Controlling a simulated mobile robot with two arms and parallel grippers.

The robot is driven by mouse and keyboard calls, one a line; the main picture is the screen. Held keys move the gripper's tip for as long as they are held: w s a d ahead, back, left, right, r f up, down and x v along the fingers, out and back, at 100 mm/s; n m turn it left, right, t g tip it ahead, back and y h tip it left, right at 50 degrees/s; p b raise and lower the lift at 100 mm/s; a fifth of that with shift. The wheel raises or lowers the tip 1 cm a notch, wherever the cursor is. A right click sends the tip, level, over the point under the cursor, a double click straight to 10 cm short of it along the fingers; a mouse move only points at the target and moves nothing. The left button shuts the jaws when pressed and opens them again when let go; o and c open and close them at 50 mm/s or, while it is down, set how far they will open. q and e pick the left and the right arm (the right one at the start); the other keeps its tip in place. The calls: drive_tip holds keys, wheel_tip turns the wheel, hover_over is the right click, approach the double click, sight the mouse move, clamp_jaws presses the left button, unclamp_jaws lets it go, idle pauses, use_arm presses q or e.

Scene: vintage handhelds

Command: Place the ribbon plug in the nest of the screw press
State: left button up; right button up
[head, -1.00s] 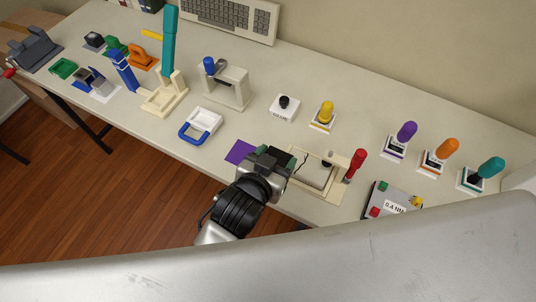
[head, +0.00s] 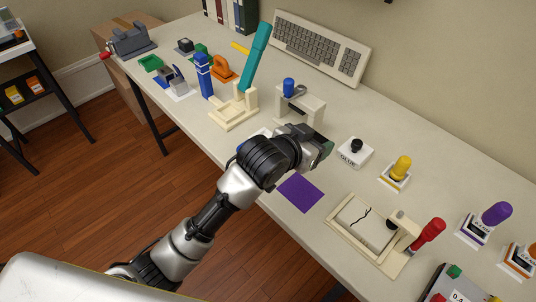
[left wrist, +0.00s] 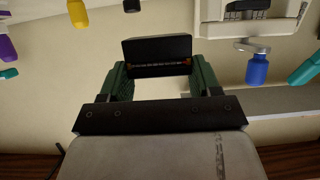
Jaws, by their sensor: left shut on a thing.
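My left gripper (head: 322,146) is over the table, in front of the screw press, and shut on the ribbon plug. In the left wrist view the ribbon plug (left wrist: 157,48) is a flat black piece with a thin orange-brown strip, between the green fingers of the gripper (left wrist: 161,75). The screw press (head: 314,108) is a cream frame with a blue knob on a grey crank. In the left wrist view its blue knob (left wrist: 257,70) hangs at the right, apart from the plug. I cannot make out its nest clearly. My right gripper is not in view.
A white glue box (head: 355,152) with a black knob stands right of the gripper. A teal-lever press (head: 233,112) stands left of the screw press. A purple square (head: 300,193) and a cream fixture with a red handle (head: 428,234) lie nearer the front edge.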

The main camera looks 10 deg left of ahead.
use_arm(q)
drive_tip(key=w+a+r+b, duration=0.2)
drive_tip(key=w+a, duration=0.1)
drive_tip(key=w, duration=0.1)
hover_over(262, 136)
drive_tip(key=s+d, duration=0.1)
drive_tip(key=s, duration=0.3)
drive_tip(key=f, duration=0.6)
drive_tip(key=shift+w+d+f, duration=0.1)
drive_tip(key=shift+w+f, duration=0.1)
drive_tip(key=shift+f, duration=2.1)
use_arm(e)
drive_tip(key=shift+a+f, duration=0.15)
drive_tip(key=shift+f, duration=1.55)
use_arm(q)
drive_tip(key=shift+f, duration=0.15)
drive_tip(key=o, duration=0.9)
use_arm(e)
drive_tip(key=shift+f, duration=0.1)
